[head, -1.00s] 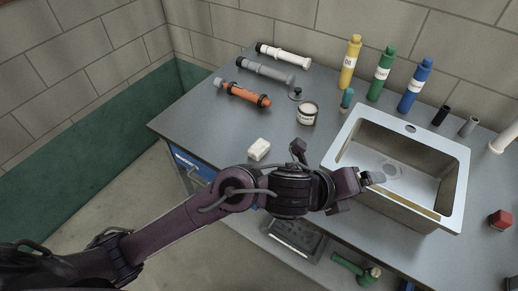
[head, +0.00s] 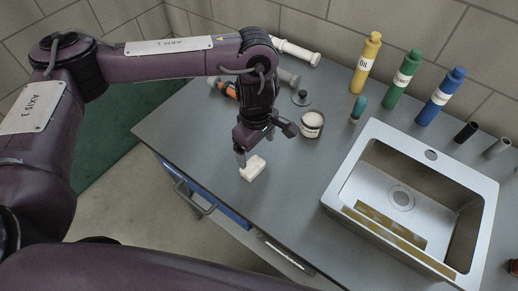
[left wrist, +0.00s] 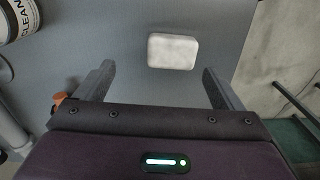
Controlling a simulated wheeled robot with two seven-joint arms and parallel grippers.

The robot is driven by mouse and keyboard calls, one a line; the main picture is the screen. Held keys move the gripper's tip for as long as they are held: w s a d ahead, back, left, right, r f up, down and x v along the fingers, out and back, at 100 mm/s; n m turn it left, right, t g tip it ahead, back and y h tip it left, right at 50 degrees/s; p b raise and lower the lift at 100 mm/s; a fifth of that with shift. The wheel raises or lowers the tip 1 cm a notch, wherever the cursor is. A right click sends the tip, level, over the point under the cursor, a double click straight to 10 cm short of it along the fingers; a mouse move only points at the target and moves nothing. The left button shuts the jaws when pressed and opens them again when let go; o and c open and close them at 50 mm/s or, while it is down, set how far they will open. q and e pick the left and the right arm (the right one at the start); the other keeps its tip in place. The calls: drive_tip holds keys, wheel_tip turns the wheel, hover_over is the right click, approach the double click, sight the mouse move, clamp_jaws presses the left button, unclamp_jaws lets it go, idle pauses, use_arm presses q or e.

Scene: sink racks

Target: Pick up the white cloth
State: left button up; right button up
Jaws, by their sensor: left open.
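The white cloth (head: 253,168) is a small folded block lying on the grey counter near its front left edge. In the left wrist view the cloth (left wrist: 173,52) lies ahead of the fingertips, roughly centred between them. My left gripper (head: 243,152) is directly above and beside the cloth in the head view, pointing down. In the left wrist view its fingers (left wrist: 158,72) are spread apart with nothing between them. The gripper hides a little of the cloth's far side in the head view. My right gripper does not show.
A labelled white jar (head: 312,125) stands right of my gripper. The sink (head: 345,190) fills the right of the counter (head: 290,195). Yellow (head: 366,62), green (head: 402,78) and blue (head: 440,96) bottles stand behind. Pipe pieces (head: 295,51) lie partly behind my arm.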

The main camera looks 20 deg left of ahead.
sight(252, 165)
use_arm(q)
drive_tip(key=shift+s+f, duration=0.2)
drive_tip(key=shift+f, duration=0.05)
drive_tip(key=shift+s+a+f, duration=0.1)
drive_tip(key=shift+s+f, duration=0.35)
drive_tip(key=shift+f, duration=0.15)
drive_tip(key=shift+s+a+f, duration=0.1)
drive_tip(key=shift+s+f, duration=0.3)
drive_tip(key=shift+f, duration=0.2)
drive_tip(key=f, duration=0.4)
drive_tip(key=shift+w+a, duration=0.15)
drive_tip(key=shift+w, duration=0.05)
drive_tip(key=c, duration=0.4)
drive_tip(key=shift+c, duration=1.4)
drive_tip(key=c, duration=0.4)
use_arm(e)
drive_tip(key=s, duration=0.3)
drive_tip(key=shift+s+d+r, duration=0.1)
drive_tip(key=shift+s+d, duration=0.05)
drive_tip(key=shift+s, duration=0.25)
use_arm(q)
drive_tip(key=shift+r, duration=0.1)
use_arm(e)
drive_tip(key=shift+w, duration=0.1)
